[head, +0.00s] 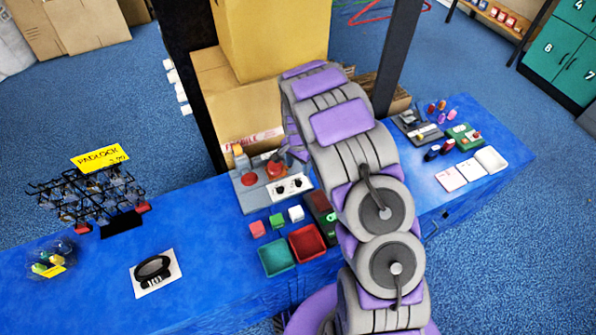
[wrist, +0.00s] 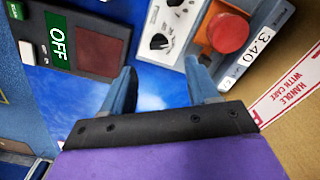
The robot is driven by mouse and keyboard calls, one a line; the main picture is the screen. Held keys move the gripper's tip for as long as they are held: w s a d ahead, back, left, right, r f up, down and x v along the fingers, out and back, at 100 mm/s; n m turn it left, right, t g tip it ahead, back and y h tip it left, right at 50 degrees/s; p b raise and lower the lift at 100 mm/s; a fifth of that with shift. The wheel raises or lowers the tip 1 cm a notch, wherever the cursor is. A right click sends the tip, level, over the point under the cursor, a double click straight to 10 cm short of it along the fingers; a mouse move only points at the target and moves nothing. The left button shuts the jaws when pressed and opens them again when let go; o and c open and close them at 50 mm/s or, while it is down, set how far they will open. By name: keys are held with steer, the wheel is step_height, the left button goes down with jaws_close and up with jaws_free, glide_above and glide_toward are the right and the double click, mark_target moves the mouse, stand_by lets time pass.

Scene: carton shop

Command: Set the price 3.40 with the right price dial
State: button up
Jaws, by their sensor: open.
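A white panel with two black price dials shows in the head view. The right price dial (head: 298,184) sits beside the left one (head: 280,190). In the wrist view the right dial (wrist: 160,42) appears to be the lower one, and the left dial (wrist: 176,3) is cut by the top edge. A white strip (wrist: 260,46) beside the red button reads 3.40. My gripper (wrist: 160,68) is open and empty, its fingertips just short of the right dial and apart from it. My arm hides the gripper's fingers in the head view.
A red button (wrist: 228,32) stands behind the dials. A device with a green OFF display (wrist: 58,40) lies on the other side. A carton (wrist: 290,115) rises behind. Red (head: 308,243) and green (head: 276,258) trays sit in front on the blue counter (head: 205,225).

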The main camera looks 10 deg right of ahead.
step_height(320, 180, up, 9)
steer(key=p, duration=0.1)
stand_by(0.5)
steer(key=s+d+r+n, duration=0.2)
steer(key=s+r+n, duration=0.2)
steer(key=s+r, duration=1.25)
steer(key=s+a+r+n+g, duration=0.1)
steer(key=s+r+n, duration=0.1)
steer(key=s, duration=1)
steer(key=s+r+n, duration=0.2)
steer(key=s+n, duration=0.1)
steer(key=s, duration=0.9)
steer(key=shift+s+a+r+n+g, duration=0.15)
steer(key=shift+s+a+n+g, duration=0.2)
steer(key=shift+s+n+g, duration=0.05)
